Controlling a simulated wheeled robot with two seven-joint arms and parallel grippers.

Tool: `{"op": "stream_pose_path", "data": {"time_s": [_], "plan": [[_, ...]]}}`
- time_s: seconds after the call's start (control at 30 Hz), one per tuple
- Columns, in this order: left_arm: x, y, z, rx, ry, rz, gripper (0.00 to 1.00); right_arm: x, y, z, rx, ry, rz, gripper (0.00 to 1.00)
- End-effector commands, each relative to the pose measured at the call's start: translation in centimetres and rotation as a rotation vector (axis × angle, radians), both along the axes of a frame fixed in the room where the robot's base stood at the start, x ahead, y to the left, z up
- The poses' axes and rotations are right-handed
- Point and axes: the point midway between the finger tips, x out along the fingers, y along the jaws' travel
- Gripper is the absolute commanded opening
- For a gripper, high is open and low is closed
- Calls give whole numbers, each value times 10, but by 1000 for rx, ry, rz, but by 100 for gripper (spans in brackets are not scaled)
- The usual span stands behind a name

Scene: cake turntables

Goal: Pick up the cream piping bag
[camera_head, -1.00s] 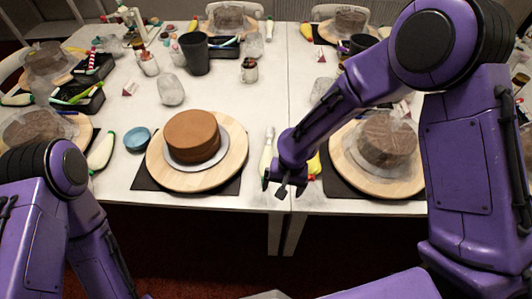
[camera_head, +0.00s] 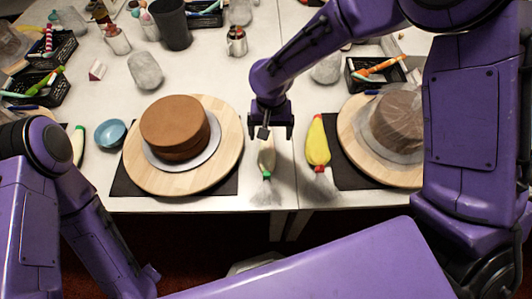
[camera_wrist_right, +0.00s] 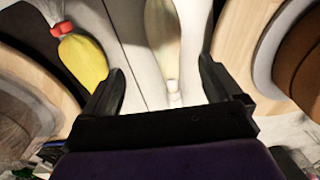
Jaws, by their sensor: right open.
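A pale cream piping bag (camera_head: 266,158) with a green tie lies on the white table between two cake turntables. My right gripper (camera_head: 270,133) is open above its upper end, with one finger to either side. In the right wrist view the bag (camera_wrist_right: 165,40) runs between the two open fingers of the right gripper (camera_wrist_right: 162,75). I cannot tell if they touch it. Another pale bag (camera_head: 78,143) lies at the left, partly hidden by my left arm. My left gripper is not in view.
A yellow piping bag (camera_head: 317,140) with a red tie lies just right of the cream bag; it also shows in the right wrist view (camera_wrist_right: 83,60). A brown cake (camera_head: 174,125) on a wooden turntable (camera_head: 225,165) stands left. A wrapped cake (camera_head: 400,120) stands right.

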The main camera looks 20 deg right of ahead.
Motion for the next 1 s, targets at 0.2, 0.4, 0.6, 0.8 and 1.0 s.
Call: {"op": "stream_pose_path", "data": {"time_s": [0.2,0.4,0.6,0.8,1.0], "plan": [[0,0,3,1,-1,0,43,-1,1,-39,0,5,-1,92],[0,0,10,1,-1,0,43,0,4,-63,-1,7,0,92],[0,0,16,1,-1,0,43,2,7,-96,-1,4,-2,92],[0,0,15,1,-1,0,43,3,7,-101,0,1,-1,92],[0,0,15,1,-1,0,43,3,7,-101,0,1,-1,51]]}}
